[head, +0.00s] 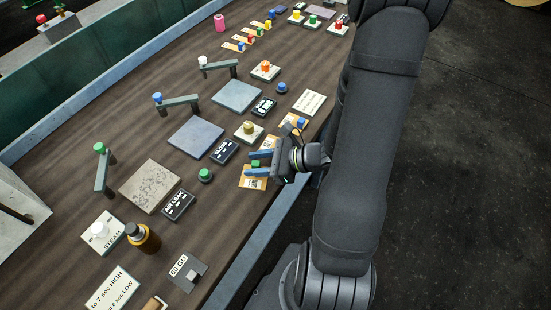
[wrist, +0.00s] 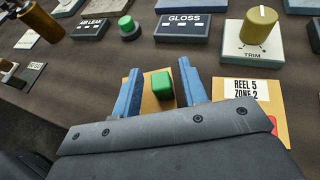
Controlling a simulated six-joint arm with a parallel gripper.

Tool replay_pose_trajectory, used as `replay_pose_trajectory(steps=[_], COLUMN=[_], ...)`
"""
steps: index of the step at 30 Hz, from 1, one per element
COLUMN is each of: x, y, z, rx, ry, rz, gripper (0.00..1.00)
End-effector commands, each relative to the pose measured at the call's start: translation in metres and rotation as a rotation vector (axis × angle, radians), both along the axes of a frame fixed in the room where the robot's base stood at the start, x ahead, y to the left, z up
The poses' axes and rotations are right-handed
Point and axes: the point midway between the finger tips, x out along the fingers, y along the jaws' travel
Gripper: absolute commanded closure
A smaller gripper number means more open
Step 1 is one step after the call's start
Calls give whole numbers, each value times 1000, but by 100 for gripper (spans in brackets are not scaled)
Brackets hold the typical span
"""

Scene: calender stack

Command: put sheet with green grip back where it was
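The tan sheet (head: 248,183) with the green grip (head: 256,164) lies on the brown table near its front edge. In the wrist view its green grip (wrist: 162,86) is a block between the two blue fingers. My gripper (head: 260,163) is low over this sheet. Its fingers (wrist: 160,92) stand apart on either side of the grip, with tan sheet visible in the gaps. A tan area with a "REEL 5 ZONE 2" label (wrist: 245,90) shows right of the right finger; I cannot tell whether it is the same sheet. My gripper body hides the near part.
The GLOSS plate (head: 223,151), a green button (head: 205,175) and the TRIM knob (wrist: 260,24) stand just beyond. Another orange sheet with a blue grip (head: 301,122) lies farther right. Several small sheets with coloured grips (head: 250,40) form a row at the back.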

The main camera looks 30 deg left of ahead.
Motion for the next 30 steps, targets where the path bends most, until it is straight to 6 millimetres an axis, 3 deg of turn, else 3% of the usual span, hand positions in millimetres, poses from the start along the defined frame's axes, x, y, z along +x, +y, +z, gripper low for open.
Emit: replay_pose_trajectory(steps=[21,30], x=[36,42], y=[-83,-99], z=[37,45], rx=[0,0], ry=[-3,-1], rz=[-6,-3], gripper=[61,61])
